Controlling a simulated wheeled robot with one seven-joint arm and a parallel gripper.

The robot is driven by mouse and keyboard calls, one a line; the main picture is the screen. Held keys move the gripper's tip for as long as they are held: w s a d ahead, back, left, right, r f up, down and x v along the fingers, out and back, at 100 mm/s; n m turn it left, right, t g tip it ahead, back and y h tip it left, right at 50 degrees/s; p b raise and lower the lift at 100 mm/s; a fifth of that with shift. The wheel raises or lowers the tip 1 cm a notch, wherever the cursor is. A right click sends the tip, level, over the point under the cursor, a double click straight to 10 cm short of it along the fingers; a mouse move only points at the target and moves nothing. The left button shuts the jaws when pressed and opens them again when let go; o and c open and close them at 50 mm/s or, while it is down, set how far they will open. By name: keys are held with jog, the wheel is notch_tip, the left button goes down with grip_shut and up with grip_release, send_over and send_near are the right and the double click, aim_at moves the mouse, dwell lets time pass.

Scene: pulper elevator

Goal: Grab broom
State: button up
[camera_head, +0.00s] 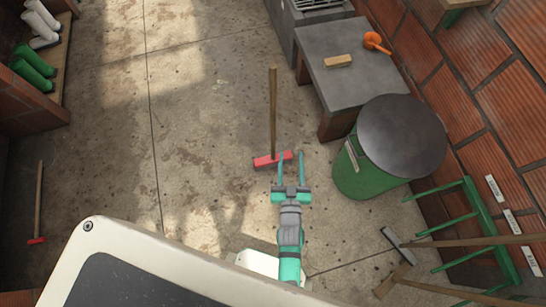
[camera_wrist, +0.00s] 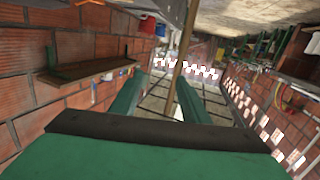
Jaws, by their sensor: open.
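A broom with a red head (camera_head: 266,161) and a long wooden handle (camera_head: 273,105) is just ahead of my gripper. My gripper (camera_head: 291,156) is open, its two teal fingers apart, with the left finger overlapping the red head in the head view. In the wrist view, a wooden pole (camera_wrist: 177,70) appears between the two green fingers, nearer the right one; I cannot tell its depth. Nothing is visibly held. A similar tool with a red end (camera_head: 37,241) is at the far left by the wall.
A green drum (camera_head: 358,180) with a dark lid stands right of my gripper, beside a grey table (camera_head: 345,85). A green rack (camera_head: 480,215) and wooden-handled tools (camera_head: 455,242) are at lower right. Open concrete floor (camera_head: 200,110) lies ahead and left.

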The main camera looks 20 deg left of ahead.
jog(key=y, duration=0.2)
send_near(273, 106)
jog(key=shift+n, duration=0.3)
jog(key=x, duration=0.5)
jog(key=shift+x, duration=2)
jog(key=shift+w+a, duration=0.25)
jog(key=shift+w, duration=0.4)
jog(key=shift+w+a, duration=0.25)
jog(key=shift+w, duration=0.05)
jog(key=shift+w+d, duration=0.1)
jog(key=shift+d, duration=0.1)
grip_shut()
jog(key=shift+a, duration=0.1)
jog(key=shift+r, duration=0.1)
